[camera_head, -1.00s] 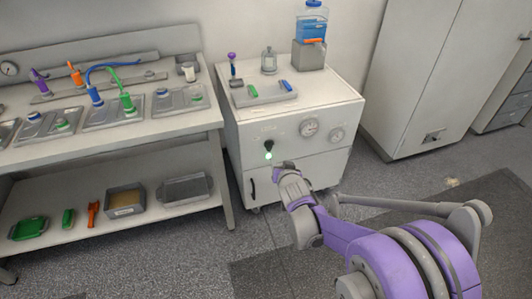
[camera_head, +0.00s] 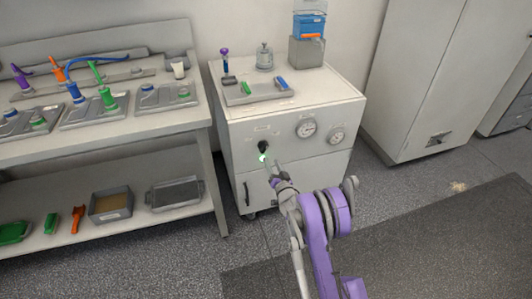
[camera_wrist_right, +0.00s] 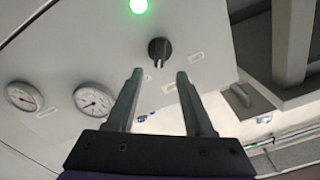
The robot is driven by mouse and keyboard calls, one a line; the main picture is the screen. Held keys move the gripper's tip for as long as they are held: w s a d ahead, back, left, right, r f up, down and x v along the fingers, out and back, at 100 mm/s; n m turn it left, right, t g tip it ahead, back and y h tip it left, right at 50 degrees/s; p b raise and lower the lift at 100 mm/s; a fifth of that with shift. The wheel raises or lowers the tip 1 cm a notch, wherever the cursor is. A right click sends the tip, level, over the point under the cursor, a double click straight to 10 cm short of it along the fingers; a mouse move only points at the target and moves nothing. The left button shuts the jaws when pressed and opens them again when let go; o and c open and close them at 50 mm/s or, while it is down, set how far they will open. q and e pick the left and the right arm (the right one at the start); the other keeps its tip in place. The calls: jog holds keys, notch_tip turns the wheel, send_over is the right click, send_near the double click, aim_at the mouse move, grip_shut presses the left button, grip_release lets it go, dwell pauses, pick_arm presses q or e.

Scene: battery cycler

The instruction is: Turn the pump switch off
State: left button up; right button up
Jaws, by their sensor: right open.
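The pump switch is a black rotary knob (camera_head: 263,146) on the front of the white pump cabinet (camera_head: 236,136). It also shows in the right wrist view (camera_wrist_right: 159,47), just beyond the fingertips. A lit green lamp (camera_head: 262,157) is beside it, bright in the right wrist view (camera_wrist_right: 138,6). My right gripper (camera_head: 268,168) is close to the cabinet front, just below the knob. In the right wrist view my right gripper (camera_wrist_right: 159,75) is open and empty, its two fingers pointing toward the knob with a gap left. My left gripper is out of view.
Two round gauges (camera_head: 307,128) (camera_head: 337,135) are right of the knob. A tray (camera_head: 258,94) and a blue-topped container (camera_head: 309,27) stand on the cabinet. A workbench (camera_head: 158,120) is at the left, a tall cabinet (camera_head: 425,80) at the right. Floor between is clear.

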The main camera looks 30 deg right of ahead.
aim_at(265, 149)
jog(key=x, duration=0.7)
jog(key=shift+w+d, duration=0.1)
jog(key=shift+w, duration=0.15)
grip_shut()
